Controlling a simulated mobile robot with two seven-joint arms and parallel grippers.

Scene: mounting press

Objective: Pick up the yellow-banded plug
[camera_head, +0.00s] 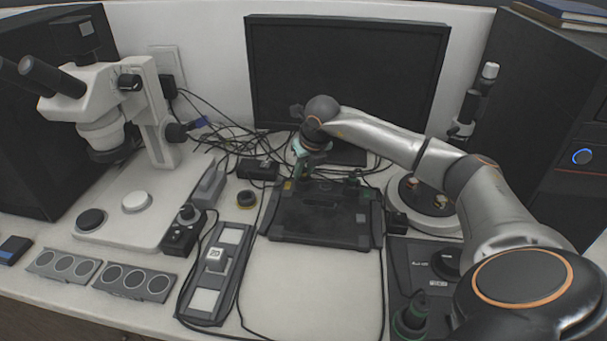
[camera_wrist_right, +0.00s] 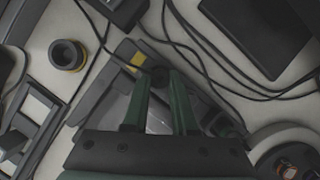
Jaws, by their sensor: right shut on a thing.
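My right gripper (camera_head: 298,172) reaches over the far left corner of a dark tray (camera_head: 318,238). In the right wrist view its two green fingers (camera_wrist_right: 162,80) close on a small dark round thing (camera_wrist_right: 160,75), which seems to be the plug. Its band is hidden or too small to see. A yellow patch (camera_wrist_right: 138,60) lies on the tray corner beside the fingertips; it also shows in the head view (camera_head: 287,185). I cannot tell whether the plug is clear of the tray. My left gripper is not in view.
Loose cables (camera_head: 225,140) and a monitor (camera_head: 345,75) lie behind. A microscope (camera_head: 105,100) stands at left. A round base (camera_head: 425,208) stands right of the tray. The front middle bench is clear.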

